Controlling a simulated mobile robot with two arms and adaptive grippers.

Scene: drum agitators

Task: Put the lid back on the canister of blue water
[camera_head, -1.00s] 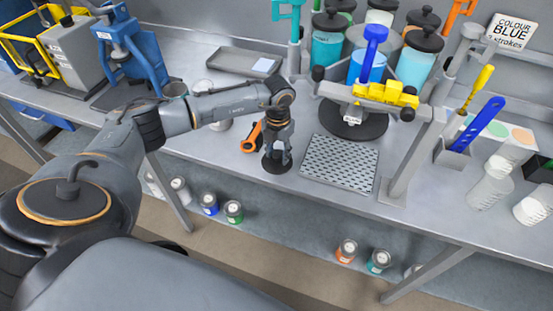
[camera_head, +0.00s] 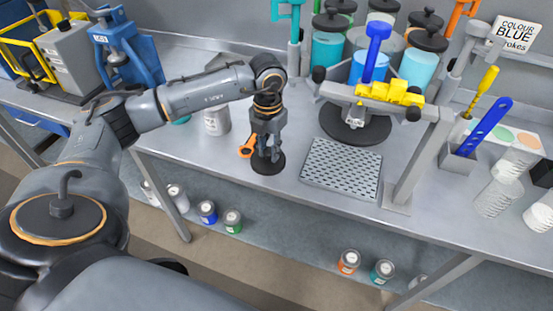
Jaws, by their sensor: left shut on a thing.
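My left gripper (camera_head: 267,150) is shut on the knob of a black round lid (camera_head: 261,168). The lid is level, over the front part of the bench, left of the perforated plate; its height above the bench is hard to tell. A lidless canister of blue water (camera_head: 366,66) stands at the back, behind the yellow clamp bar, with a blue-handled stirrer (camera_head: 375,52) upright at it. The clamp bar hides part of the canister. My right gripper is out of view.
The yellow clamp bar (camera_head: 385,93) and its grey post (camera_head: 410,165) stand in front of the canister. Lidded canisters (camera_head: 418,68) flank it. The perforated plate (camera_head: 341,168) lies right of the lid.

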